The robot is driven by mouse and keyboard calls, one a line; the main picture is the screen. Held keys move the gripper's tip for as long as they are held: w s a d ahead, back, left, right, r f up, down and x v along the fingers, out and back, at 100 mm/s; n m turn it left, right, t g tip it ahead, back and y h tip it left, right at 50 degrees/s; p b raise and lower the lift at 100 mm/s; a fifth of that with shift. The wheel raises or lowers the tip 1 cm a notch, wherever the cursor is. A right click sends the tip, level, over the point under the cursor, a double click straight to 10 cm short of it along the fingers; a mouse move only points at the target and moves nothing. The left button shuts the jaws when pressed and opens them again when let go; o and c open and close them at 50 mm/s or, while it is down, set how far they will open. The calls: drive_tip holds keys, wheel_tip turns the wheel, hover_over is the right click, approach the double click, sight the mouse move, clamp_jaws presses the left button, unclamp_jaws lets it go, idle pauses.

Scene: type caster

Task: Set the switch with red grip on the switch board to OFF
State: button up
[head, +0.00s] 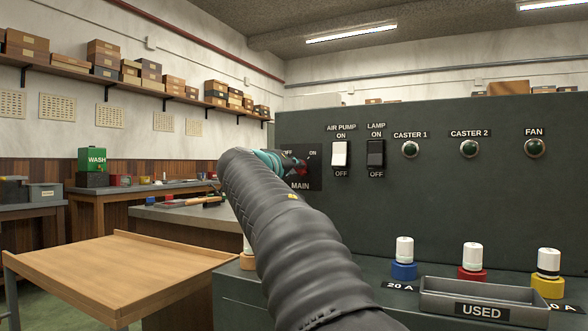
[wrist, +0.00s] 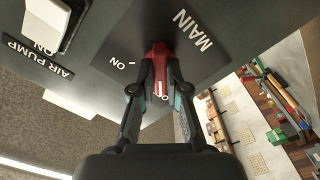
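The red grip (wrist: 158,58) belongs to the rotary switch on the MAIN plate (wrist: 195,62) of the switch board. In the wrist view my gripper (wrist: 160,78) has one finger on each side of the grip, close against it, and looks shut on it. The ON mark (wrist: 118,65) shows beside the grip; my gripper hides the OFF mark there. In the head view the MAIN plate (head: 306,183) shows OFF at left and ON at right. My gripper (head: 292,161) is in front of it, largely hiding the red grip, so its exact setting is unclear.
Right of MAIN on the green board (head: 440,200) are a white AIR PUMP switch (head: 340,154), a black LAMP switch (head: 375,153) and several round lamps. Below stand coloured fuses and a USED tray (head: 480,297). A wooden table (head: 120,270) is at lower left.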

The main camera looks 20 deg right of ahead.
drive_tip(key=o, duration=0.4)
drive_tip(key=shift+o, duration=0.2)
drive_tip(key=v, duration=1.2)
drive_tip(key=shift+s+d, duration=0.1)
drive_tip(key=shift+d, duration=0.05)
